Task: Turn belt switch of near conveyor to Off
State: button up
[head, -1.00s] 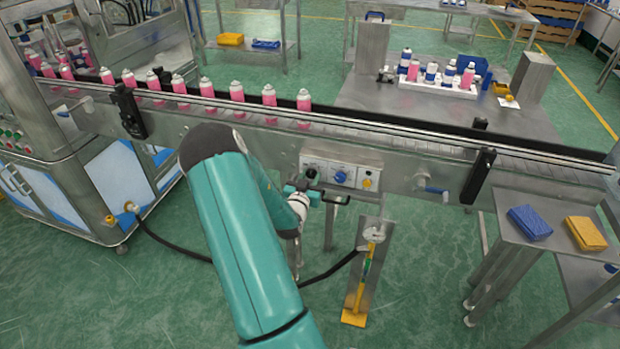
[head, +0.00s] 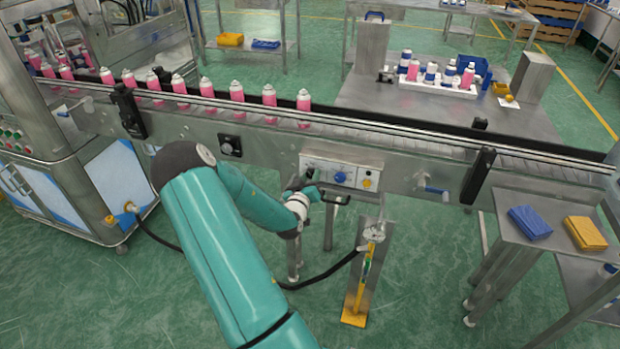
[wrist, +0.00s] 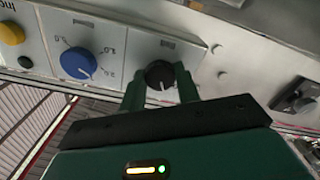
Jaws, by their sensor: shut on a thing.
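The control box (head: 328,163) is on the front side of the near conveyor (head: 408,158). It carries a blue dial (head: 340,177), a yellow button (head: 367,184) and a black rotary switch (wrist: 160,73). The switch shows in the wrist view between the green fingers of my gripper (wrist: 161,88), which is shut on it. A white pointer line shows on the switch; its label is too small to read. In the head view my gripper (head: 314,191) is at the left end of the box and hides the switch.
Pink spray cans (head: 236,91) stand along the conveyor belt. A second black knob (head: 230,146) sits on the conveyor side, left of the box. A yellow-handled stand (head: 356,300) and a black hose (head: 320,276) are below. A side table (head: 553,242) stands at the right.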

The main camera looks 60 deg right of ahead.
jog(key=shift+n, duration=2.2)
jog(key=o, duration=1)
jog(key=shift+a, duration=0.1)
jog(key=a, duration=0.4)
jog(key=s+a, duration=0.1)
jog(key=a, duration=0.4)
jog(key=s+a, duration=0.1)
jog(key=a, duration=0.3)
jog(key=shift+s+a, duration=0.1)
jog(key=shift+a, duration=0.15)
